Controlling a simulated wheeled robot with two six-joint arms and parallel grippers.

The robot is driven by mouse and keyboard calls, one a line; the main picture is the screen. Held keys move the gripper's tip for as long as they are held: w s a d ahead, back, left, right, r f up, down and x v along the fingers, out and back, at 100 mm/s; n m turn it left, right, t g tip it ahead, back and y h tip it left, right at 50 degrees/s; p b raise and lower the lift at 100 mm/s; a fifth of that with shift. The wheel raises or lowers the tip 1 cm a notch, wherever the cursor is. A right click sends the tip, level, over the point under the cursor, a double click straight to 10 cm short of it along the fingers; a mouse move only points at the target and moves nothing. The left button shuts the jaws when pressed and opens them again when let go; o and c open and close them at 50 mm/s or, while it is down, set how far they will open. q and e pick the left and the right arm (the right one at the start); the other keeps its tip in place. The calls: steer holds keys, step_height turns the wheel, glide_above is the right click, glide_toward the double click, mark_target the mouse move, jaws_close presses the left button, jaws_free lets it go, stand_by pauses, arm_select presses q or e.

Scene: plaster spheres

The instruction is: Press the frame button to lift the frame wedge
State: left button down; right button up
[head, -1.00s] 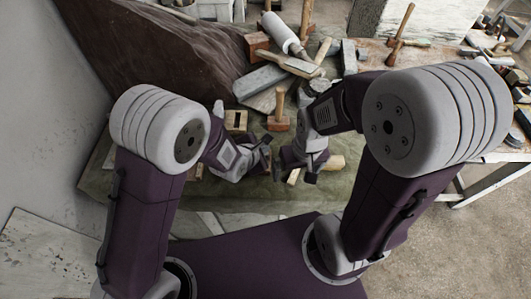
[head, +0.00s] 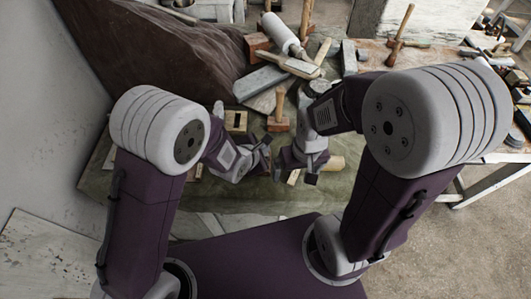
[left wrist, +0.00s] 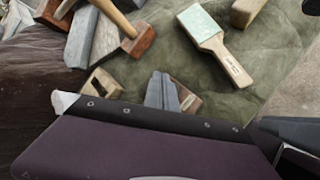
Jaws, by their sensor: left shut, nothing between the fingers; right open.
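In the head view a small wooden block with a dark opening (head: 236,120) stands on the green cloth, left of the mallet. A wooden block with a dark opening also shows in the left wrist view (left wrist: 101,86), just left of my fingers. Another small wooden piece (left wrist: 187,98) sits right of my fingertips, partly hidden by them. I cannot tell which part is the frame button or the wedge. My left gripper (head: 265,150) is shut and empty over the cloth; its fingers show in the left wrist view (left wrist: 161,90). My right gripper (head: 303,172) is open, lower and to the right.
A wooden mallet (head: 279,112) stands behind the grippers, with grey stone blocks (head: 260,82) behind it. A brush-like tool with a wooden handle (left wrist: 214,42) lies on the cloth. A large brown draped mass (head: 160,55) fills the left back. A tool-covered table (head: 440,60) stands at right.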

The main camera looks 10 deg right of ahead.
stand_by(0.6)
arm_select(q)
steer(key=shift+f+b, duration=0.4)
steer(key=shift+b, duration=0.05)
steer(key=shift+f+b, duration=0.6)
steer(key=shift+f, duration=0.05)
stand_by(0.5)
steer(key=shift+r, duration=0.15)
steer(key=shift+r+p, duration=0.8)
steer(key=shift+r, duration=0.1)
step_height(320, 180, up, 5)
steer(key=p, duration=0.4)
stand_by(0.6)
